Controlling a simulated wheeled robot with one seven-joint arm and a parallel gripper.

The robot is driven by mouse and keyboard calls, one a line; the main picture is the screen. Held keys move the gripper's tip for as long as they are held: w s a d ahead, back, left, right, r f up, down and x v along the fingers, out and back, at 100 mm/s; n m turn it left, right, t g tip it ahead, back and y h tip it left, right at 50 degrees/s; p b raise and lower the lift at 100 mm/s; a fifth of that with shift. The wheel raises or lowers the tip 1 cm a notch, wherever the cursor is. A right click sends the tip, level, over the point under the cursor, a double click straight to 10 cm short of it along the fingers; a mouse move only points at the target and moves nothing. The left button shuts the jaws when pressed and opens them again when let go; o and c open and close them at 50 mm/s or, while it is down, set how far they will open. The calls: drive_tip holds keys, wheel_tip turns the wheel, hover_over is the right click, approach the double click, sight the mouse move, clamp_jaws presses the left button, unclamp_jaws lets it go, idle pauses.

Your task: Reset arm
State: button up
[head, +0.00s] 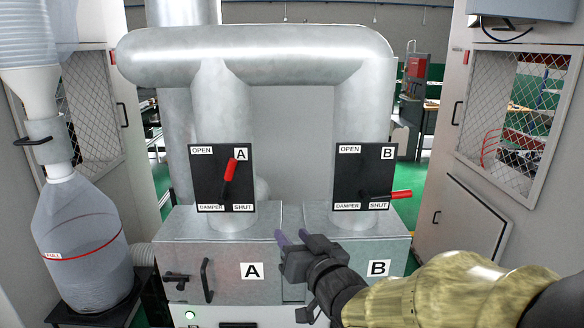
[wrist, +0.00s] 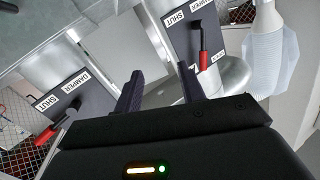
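My gripper (head: 293,238) is in front of the lower metal boxes, between damper panels A and B and below them. Its two dark purple fingers are apart with nothing between them, also in the wrist view (wrist: 160,90). Lever A (head: 231,166) has a red grip and stands nearly upright, tilted slightly right, on black panel A (head: 205,177). Lever B (head: 401,194) lies nearly level, pointing right toward the SHUT label on panel B (head: 350,170). The wrist view is turned over, with lever A (wrist: 203,60) at right and lever B (wrist: 46,134) at left. My gripper touches neither lever.
Large grey ducts (head: 270,42) run above and behind the panels. Metal boxes marked A (head: 225,270) and B stand below. A clear jug (head: 78,240) stands at left. Cabinets with mesh windows (head: 507,105) flank both sides. Open air lies around my gripper.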

drive_tip(key=s+d+f+m+g+h, duration=0.1)
drive_tip(key=s+d+f+g+h, duration=0.15)
drive_tip(key=d+f, duration=0.35)
drive_tip(key=s+d+f+m+g+h, duration=0.1)
drive_tip(key=d+f+g+h, duration=0.35)
drive_tip(key=f, duration=0.35)
drive_tip(key=s+d+f+g, duration=0.5)
drive_tip(key=s+f, duration=0.2)
drive_tip(key=s, duration=0.3)
drive_tip(key=shift+s+g+h, duration=0.3)
drive_tip(key=shift+s+g, duration=0.05)
drive_tip(key=shift+g, duration=0.05)
drive_tip(key=shift+w+f, duration=0.1)
drive_tip(key=shift+s+d, duration=0.1)
drive_tip(key=shift+s, duration=0.1)
drive_tip(key=shift+w, duration=0.1)
drive_tip(key=shift+c, duration=1.4)
